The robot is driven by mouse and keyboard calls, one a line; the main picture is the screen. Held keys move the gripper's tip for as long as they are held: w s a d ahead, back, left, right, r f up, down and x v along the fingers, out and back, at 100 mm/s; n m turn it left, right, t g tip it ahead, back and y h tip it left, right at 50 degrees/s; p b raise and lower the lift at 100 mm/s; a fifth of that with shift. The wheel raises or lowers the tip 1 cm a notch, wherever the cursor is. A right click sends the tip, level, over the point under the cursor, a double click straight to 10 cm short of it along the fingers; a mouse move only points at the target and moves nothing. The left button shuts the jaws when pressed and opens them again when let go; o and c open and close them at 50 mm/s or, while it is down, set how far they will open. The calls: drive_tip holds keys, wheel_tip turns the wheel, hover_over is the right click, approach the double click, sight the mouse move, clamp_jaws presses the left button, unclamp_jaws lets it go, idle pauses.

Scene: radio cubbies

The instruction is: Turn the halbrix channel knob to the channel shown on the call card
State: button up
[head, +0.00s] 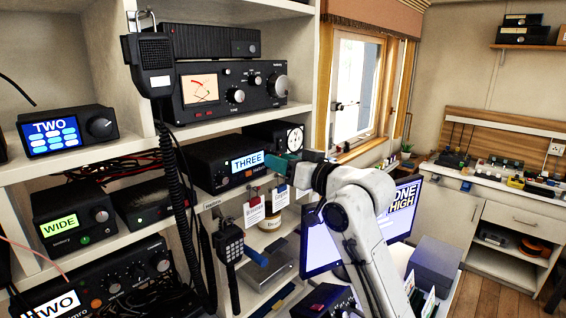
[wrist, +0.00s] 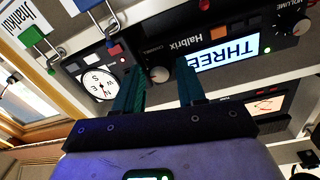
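The halbrix radio (head: 222,166) is a black box on the middle shelf. Its lit display reads THREE (head: 247,161). In the wrist view, which is upside down, the name Halbrix and the display (wrist: 232,52) show. The round black channel knob (wrist: 158,74) lies between the two teal fingers of my gripper (wrist: 160,66). The fingers are apart, one on either side of the knob; I cannot tell whether they touch it. In the head view my gripper (head: 281,165) hides the radio's right end. I cannot tell which card is the call card.
Tags (head: 254,214) hang below the radio's shelf. A monitor (head: 403,205) reads ONE HIGH. Other radios read TWO (head: 55,132) and WIDE (head: 60,226). A handset with a coiled cord (head: 152,65) hangs left of the halbrix. A round dial unit (head: 294,138) stands beside it.

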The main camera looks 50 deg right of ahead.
clamp_jaws()
drive_tip(key=shift+f+n+b, duration=0.15)
drive_tip(key=shift+n+b, duration=0.15)
drive_tip(key=shift+b, duration=0.15)
drive_tip(key=n+b, duration=0.8)
drive_tip(key=shift+n, duration=0.3)
idle(0.4)
drive_tip(key=shift+o, duration=1.4)
unclamp_jaws()
